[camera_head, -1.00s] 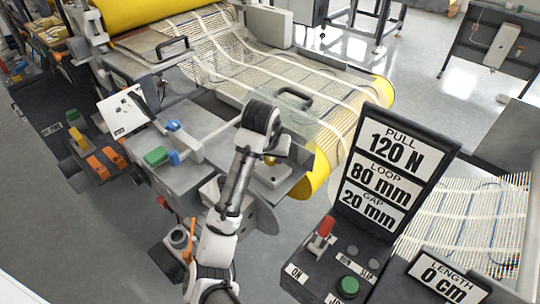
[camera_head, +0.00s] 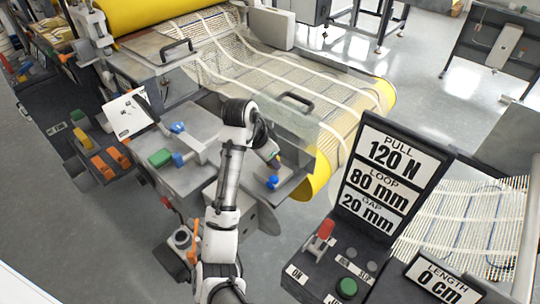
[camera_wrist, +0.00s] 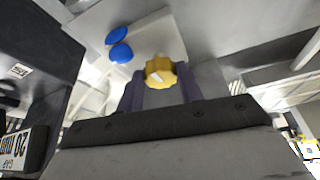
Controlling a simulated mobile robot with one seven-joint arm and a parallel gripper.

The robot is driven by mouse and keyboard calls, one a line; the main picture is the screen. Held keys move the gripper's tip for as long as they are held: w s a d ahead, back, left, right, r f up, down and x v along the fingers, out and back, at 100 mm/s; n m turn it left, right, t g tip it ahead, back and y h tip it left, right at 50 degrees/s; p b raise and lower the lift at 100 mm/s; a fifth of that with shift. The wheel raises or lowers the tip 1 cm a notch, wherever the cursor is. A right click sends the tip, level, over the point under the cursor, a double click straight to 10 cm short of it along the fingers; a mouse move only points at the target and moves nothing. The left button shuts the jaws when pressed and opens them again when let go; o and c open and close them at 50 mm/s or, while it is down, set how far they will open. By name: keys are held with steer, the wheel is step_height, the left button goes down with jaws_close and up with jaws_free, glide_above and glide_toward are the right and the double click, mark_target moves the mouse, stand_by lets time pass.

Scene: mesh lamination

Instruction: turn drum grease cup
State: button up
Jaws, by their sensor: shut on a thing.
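The drum grease cup shows in the wrist view as a yellow, ribbed cap (camera_wrist: 160,73) with a pale mark on its face. My gripper (camera_wrist: 160,88) is shut on it, with one dark finger on each side. In the head view my gripper (camera_head: 275,159) points down and to the right over the grey plate beside the yellow drum (camera_head: 320,176). Only a small yellowish patch of the cup shows at the fingertips there. Whether the cup sits fully on its mount cannot be seen.
A small blue part (camera_head: 272,182) lies just below my gripper. Blue knobs (camera_head: 177,127) and a green one (camera_head: 159,157) stand to the left. A black handle (camera_head: 297,99) on a clear guard is close behind. The control panel (camera_head: 345,270) stands at front right.

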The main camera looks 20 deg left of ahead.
mark_target(265, 171)
steer(key=shift+m, duration=0.5)
steer(key=o, duration=1)
steer(key=shift+r, duration=0.1)
steer(key=shift+a+r, duration=0.2)
steer(key=shift+v, duration=1.2)
steer(key=s+a, duration=0.2)
steer(key=s, duration=0.1)
steer(key=s+a+b, duration=0.1)
steer(key=s+a, duration=0.2)
steer(key=s+a+b, duration=0.1)
steer(key=s+a, duration=0.1)
steer(key=s, duration=0.1)
steer(key=shift+s+a, duration=0.15)
steer(key=shift+s, duration=0.15)
